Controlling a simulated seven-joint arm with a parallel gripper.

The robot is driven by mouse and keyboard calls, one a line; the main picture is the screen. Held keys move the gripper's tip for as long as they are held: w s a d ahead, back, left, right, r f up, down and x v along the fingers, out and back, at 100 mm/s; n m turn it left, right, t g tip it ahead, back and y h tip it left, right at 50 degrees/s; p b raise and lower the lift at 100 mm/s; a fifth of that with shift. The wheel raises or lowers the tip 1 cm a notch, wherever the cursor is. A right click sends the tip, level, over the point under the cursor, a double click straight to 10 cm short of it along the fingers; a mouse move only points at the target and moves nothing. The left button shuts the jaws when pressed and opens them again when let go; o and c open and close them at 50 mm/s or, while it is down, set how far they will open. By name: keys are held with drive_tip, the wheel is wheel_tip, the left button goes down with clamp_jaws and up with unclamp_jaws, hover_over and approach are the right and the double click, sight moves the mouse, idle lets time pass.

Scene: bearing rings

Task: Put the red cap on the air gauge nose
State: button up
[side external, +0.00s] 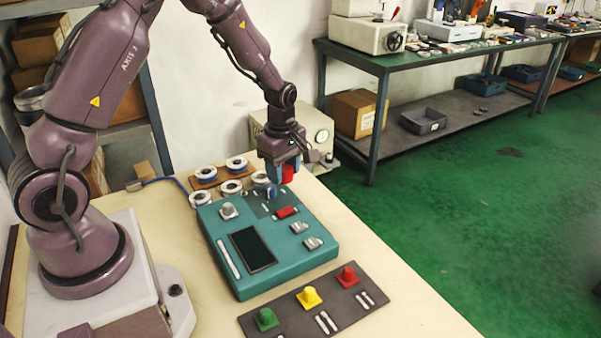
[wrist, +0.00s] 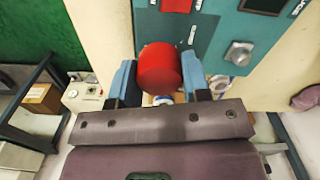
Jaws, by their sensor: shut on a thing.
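My gripper (side external: 283,175) is shut on the red cap (side external: 288,173), a plain red cylinder. In the wrist view the red cap (wrist: 159,68) sits between the blue fingers of my gripper (wrist: 160,85). It is held above the back part of a teal instrument (side external: 285,258) with a dark screen. A small dark blue piece (side external: 271,191) shows just below my gripper at the instrument's back; I cannot tell whether it is the air gauge nose. The underside of the held cap is hidden.
A dark mat (side external: 290,322) in front bears a green (side external: 265,319), a yellow (side external: 309,297) and another red piece (side external: 347,275). Several rings (side external: 231,187) lie behind the instrument. A beige box with a dial (side external: 265,122) stands beyond. The table's right front is bare.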

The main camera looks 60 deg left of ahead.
drive_tip(key=s+d+r, duration=0.1)
drive_tip(key=s+r, duration=0.1)
drive_tip(key=s, duration=0.2)
hover_over(227, 204)
drive_tip(key=shift+w+d+f, duration=0.2)
drive_tip(key=shift+w+f, duration=0.05)
drive_tip(key=shift+f, duration=0.05)
drive_tip(key=shift+s+a+f, duration=0.1)
drive_tip(key=shift+s+f, duration=0.15)
drive_tip(key=shift+s, duration=0.05)
drive_tip(key=shift+f, duration=1.75)
drive_tip(key=shift+f, duration=0.15)
drive_tip(key=shift+f, duration=0.85)
drive_tip(key=shift+f, duration=0.75)
